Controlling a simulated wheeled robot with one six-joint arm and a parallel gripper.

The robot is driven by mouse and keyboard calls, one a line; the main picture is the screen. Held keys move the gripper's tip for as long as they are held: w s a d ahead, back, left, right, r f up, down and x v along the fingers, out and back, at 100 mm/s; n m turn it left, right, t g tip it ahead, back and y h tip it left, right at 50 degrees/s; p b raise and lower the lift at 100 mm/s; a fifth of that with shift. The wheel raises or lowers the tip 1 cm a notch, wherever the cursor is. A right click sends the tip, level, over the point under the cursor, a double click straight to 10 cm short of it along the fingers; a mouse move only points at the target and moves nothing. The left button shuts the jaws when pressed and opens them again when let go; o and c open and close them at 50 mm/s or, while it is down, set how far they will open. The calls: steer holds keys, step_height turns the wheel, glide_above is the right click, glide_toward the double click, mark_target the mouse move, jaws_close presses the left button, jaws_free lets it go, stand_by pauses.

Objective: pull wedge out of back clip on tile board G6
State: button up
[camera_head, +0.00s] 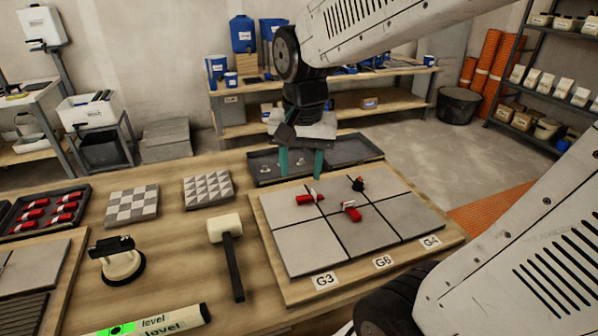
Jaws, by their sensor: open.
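The tile board (284,290) holds grey tiles in a grid, with the label G6 (383,262) at its front edge between labels G3 and G4. A red wedge (304,200) lies at a small pale clip on the left joint. A second red wedge (351,214) sits at a pale clip near the middle. A small black piece with a bit of red (358,185) stands farther back; its details are too small to tell. My gripper (300,176) points down with its teal fingers apart and empty, behind the board's back left part, over or near a dark tray.
A dark divided tray (262,181) lies behind the board. Two patterned tiles and a tray of red wedges (45,212) are farther left.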

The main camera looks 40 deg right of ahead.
steer(key=w+d+f+m, duration=0.6)
steer(key=w+f+m, duration=0.1)
steer(key=w, duration=0.3)
steer(key=m, duration=0.6)
glide_above(303, 198)
steer(key=shift+g, duration=0.4)
step_height(303, 198, down, 9)
steer(key=shift+r, duration=0.2)
step_height(303, 198, down, 7)
steer(key=shift+r, duration=0.2)
steer(key=shift+w+f, duration=0.1)
steer(key=shift+f, duration=0.5)
jaws_close()
